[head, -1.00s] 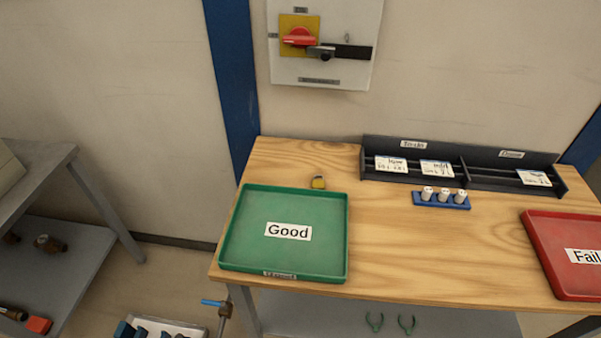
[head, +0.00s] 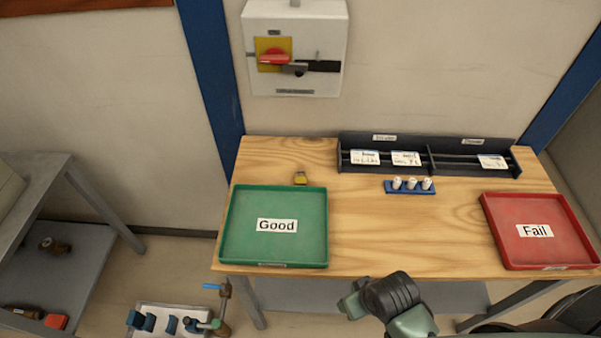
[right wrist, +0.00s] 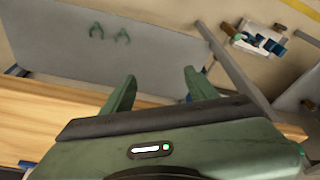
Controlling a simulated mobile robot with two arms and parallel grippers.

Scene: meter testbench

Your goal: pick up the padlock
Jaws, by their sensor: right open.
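My left gripper is not in view.
A blue holder (head: 391,189) with white cylinders and a dark card rack (head: 432,160) stand at the back. The wood between the trays is clear.

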